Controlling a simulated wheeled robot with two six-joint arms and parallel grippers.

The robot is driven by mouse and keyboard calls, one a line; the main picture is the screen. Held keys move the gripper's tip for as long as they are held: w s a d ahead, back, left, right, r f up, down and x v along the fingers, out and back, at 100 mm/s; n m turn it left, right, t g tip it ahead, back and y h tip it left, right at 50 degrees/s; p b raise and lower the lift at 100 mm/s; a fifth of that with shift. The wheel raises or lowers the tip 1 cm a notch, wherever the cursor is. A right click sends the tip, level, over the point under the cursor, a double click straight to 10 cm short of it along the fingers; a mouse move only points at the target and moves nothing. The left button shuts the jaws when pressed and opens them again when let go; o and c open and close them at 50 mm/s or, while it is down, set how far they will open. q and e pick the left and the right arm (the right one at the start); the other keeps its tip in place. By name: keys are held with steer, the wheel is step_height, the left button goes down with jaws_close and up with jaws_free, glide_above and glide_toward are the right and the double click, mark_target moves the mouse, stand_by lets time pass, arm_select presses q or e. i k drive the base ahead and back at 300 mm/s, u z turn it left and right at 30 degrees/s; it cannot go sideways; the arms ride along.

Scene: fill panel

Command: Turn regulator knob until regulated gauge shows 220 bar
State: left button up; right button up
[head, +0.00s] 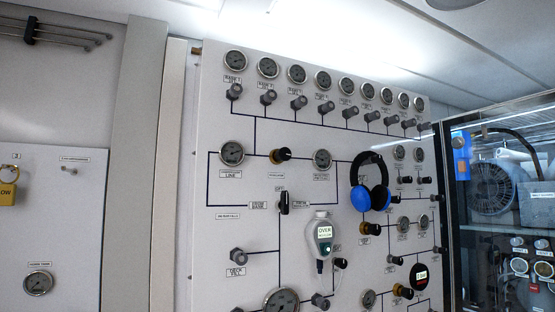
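The fill panel (224,268) stands upright ahead. A dark knob with a brass collar (280,155), which looks like the regulator knob, sits in its upper middle on the line between two gauges. The gauge to its left (232,153) is labelled LINE. The gauge to its right (322,160) looks like the regulated gauge; its label and needle are too small to read. Neither of my grippers is in view, and nothing touches the knob.
Blue headphones (371,199) hang right of the right-hand gauge. A pale bottle-shaped device (323,241) hangs below it. Several gauges and grey knobs line the panel's top. A yellow padlock (7,190) hangs at far left; a glass-fronted cabinet (447,200) stands at right.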

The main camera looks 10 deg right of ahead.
mark_target(283, 154)
steer(key=k, duration=1.3)
steer(key=u, duration=0.7)
steer(key=i, duration=1.3)
steer(key=z, duration=0.7)
steer(key=i, duration=0.65)
steer(key=z, duration=0.6)
